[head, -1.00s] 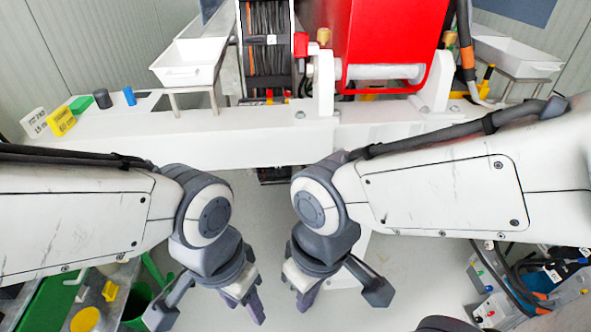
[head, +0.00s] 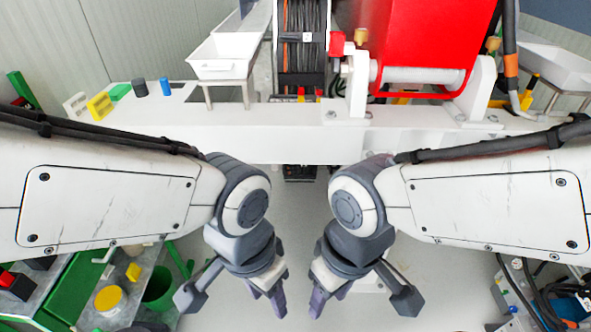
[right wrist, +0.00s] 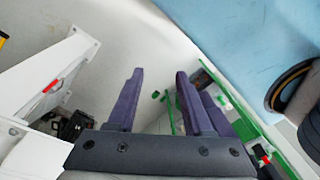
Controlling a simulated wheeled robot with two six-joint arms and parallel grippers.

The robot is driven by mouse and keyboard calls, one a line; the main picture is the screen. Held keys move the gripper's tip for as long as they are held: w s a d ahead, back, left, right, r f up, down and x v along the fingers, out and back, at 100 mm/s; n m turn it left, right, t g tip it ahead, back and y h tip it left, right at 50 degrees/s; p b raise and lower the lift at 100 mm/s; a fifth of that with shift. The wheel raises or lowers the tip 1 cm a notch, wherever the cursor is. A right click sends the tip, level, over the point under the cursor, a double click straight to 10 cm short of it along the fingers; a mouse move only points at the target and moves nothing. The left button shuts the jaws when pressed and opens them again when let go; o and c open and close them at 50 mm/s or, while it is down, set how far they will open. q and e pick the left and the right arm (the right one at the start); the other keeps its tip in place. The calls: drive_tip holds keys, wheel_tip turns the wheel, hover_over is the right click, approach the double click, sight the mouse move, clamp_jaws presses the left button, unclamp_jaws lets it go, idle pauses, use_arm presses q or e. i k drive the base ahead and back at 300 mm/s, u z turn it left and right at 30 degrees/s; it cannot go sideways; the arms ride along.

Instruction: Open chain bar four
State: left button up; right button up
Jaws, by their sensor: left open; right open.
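A dark cable chain (head: 301,42) with black and orange cables runs upright at the top centre of the head view, left of a red unit. Its crossbars are too small to count, so I cannot tell which is bar four. My left gripper (head: 268,298) is open and empty, low in the head view over the floor. My right gripper (head: 327,298) is open and empty beside it, with a gap between them. In the right wrist view the right gripper's fingers (right wrist: 160,95) stand apart with nothing between them. Both grippers are well away from the chain.
A white beam (head: 270,137) crosses in front of the chain. The red unit (head: 425,35) stands right of it. A white tray (head: 222,68) stands left on legs. A bench with a yellow pot (head: 108,299) is at lower left, cables and a box (head: 518,292) at lower right.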

sight(297, 166)
drive_tip(key=u, duration=0.35)
drive_tip(key=i, duration=0.85)
drive_tip(key=u, duration=0.2)
